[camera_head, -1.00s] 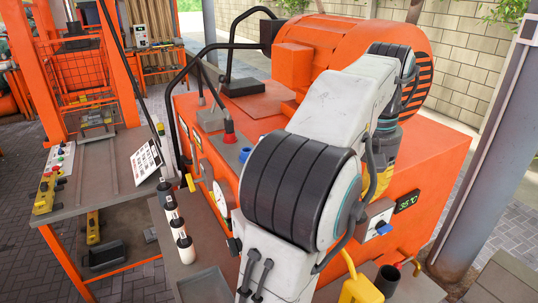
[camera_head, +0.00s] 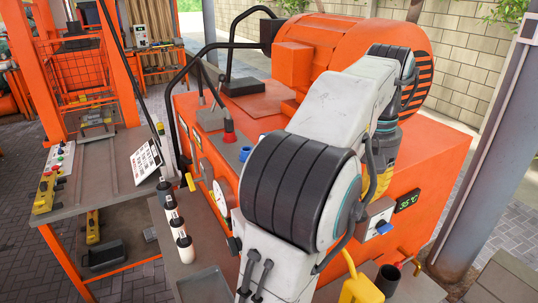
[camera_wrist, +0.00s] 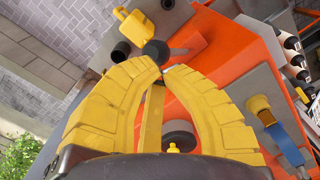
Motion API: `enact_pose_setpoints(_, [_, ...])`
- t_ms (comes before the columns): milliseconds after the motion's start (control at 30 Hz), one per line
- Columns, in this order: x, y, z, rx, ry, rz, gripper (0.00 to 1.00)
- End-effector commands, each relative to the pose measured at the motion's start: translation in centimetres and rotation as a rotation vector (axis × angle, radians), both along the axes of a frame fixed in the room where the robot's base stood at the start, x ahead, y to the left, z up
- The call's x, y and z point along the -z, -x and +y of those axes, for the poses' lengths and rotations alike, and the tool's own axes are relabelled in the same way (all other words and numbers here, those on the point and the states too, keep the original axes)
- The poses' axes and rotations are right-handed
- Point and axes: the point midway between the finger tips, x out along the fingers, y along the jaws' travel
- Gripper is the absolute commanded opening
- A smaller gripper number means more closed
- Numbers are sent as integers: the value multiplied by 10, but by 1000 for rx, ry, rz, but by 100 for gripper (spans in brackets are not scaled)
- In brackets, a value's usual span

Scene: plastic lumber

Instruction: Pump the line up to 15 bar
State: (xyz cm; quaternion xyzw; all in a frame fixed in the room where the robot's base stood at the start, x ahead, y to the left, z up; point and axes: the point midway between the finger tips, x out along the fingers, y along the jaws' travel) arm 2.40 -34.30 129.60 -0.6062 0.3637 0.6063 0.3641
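My gripper (camera_wrist: 162,72) shows in the wrist view with its two yellow fingers curved together and their tips nearly meeting. A yellow lever bar (camera_wrist: 152,116) runs between the fingers up to the tips, which look closed around it. A dark round knob (camera_wrist: 155,50) sits just beyond the tips. In the head view my arm hides the fingertips and the lever. A white round gauge (camera_head: 219,195) is on the side of the orange machine (camera_head: 425,165); its reading is too small to make out.
A green-lit display (camera_head: 407,200) and a box with a blue knob (camera_head: 383,228) are on the machine's front. A yellow can (camera_head: 360,288) and a dark cylinder (camera_head: 387,280) stand low in front. A control bench (camera_head: 105,190) is at left, a grey post (camera_head: 480,150) at right.

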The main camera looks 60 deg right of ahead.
Motion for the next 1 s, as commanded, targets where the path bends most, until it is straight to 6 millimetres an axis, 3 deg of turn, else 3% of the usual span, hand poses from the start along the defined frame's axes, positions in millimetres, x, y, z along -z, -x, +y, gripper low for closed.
enact_pose_setpoints(533, [25,0,0,0,0,0,0])
enact_pose_setpoints(1000, [34,7,4,1,-1,0,0])
